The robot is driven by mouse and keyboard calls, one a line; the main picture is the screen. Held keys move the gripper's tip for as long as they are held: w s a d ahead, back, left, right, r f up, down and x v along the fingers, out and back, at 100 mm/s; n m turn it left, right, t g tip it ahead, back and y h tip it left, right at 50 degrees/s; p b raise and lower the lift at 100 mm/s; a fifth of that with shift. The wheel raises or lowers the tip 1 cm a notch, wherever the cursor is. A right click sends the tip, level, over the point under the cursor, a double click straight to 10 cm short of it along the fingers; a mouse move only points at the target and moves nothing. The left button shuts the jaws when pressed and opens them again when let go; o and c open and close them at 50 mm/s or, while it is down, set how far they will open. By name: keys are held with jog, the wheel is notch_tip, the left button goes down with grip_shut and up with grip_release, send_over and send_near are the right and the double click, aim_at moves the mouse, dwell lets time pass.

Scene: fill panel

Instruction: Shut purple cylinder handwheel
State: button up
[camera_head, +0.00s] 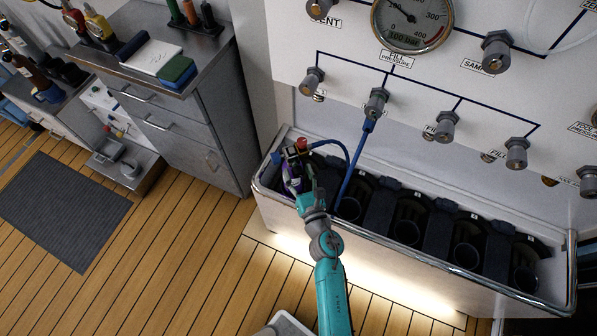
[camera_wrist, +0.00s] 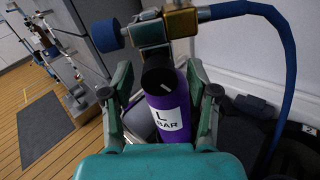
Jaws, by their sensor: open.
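The purple cylinder (camera_wrist: 170,112) stands in the left end of the trough, with a white label reading "L" and "BAR" facing the wrist camera. It also shows in the head view (camera_head: 292,184), partly hidden by my gripper. A metal valve sits on its top, with a blue round handwheel (camera_wrist: 107,35) on its left side. A brass-coloured connector (camera_wrist: 181,20) on the valve carries a blue hose. My gripper (camera_wrist: 158,72) is open, its fingers on either side of the cylinder's upper part, below the handwheel. I cannot tell whether they touch. In the head view my gripper (camera_head: 304,188) is beside the cylinder.
The blue hose (camera_head: 347,180) runs up to a panel valve (camera_head: 377,101). The trough (camera_head: 400,273) has several dark holders right of the cylinder. A pressure gauge (camera_head: 411,18) is above. A drawer cabinet (camera_head: 160,100) stands left. The wooden floor (camera_head: 185,250) is mostly clear.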

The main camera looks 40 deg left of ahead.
jog(key=shift+w+a, duration=0.1)
jog(key=shift+a, duration=0.1)
grip_shut()
jog(key=shift+m, duration=0.3)
